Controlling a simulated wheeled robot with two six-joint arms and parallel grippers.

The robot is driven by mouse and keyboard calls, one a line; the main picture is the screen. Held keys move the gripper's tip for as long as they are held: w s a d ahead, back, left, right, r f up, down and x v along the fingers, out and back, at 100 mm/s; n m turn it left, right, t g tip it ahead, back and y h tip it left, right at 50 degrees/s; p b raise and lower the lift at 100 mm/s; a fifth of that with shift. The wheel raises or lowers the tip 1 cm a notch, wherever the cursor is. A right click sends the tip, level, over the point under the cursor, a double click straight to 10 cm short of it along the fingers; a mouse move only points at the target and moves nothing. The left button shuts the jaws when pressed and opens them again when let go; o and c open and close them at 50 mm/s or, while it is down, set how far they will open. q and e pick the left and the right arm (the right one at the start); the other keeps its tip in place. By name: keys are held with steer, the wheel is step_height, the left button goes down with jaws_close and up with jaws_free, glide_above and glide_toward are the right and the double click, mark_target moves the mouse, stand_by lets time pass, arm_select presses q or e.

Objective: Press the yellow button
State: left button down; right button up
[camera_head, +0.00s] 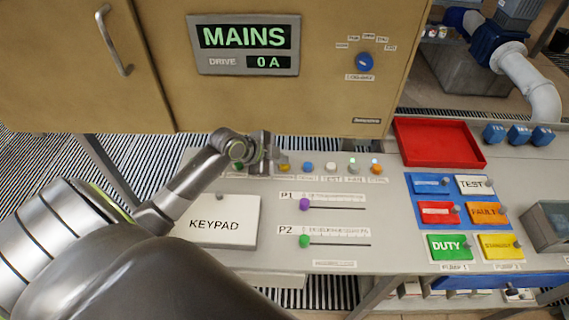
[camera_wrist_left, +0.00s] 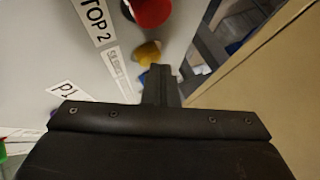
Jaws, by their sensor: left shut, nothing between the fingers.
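The yellow button (camera_head: 284,168) is in the row of small buttons along the back of the grey desk. My left gripper (camera_head: 262,153) is shut and empty, just left of the yellow button in the head view. In the left wrist view the yellow button (camera_wrist_left: 149,52) shows just beyond the tips of the shut left gripper (camera_wrist_left: 161,72). Whether the tips touch it I cannot tell. My right gripper is in neither view.
A blue button (camera_head: 308,167) stands right of the yellow one. A large red button (camera_wrist_left: 150,10) is on its other side. The MAINS cabinet (camera_head: 330,105) rises behind the row. A keypad cover (camera_head: 222,222), sliders and a red tray (camera_head: 438,142) also occupy the desk.

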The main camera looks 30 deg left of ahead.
mark_target(281, 166)
arm_select(q)
steer(key=shift+f, duration=0.2)
stand_by(0.3)
steer(key=shift+r+p, duration=0.7)
steer(key=shift+r, duration=0.2)
steer(key=shift+r, duration=0.1)
step_height(281, 166, up, 5)
steer(key=p, duration=0.4)
stand_by(0.6)
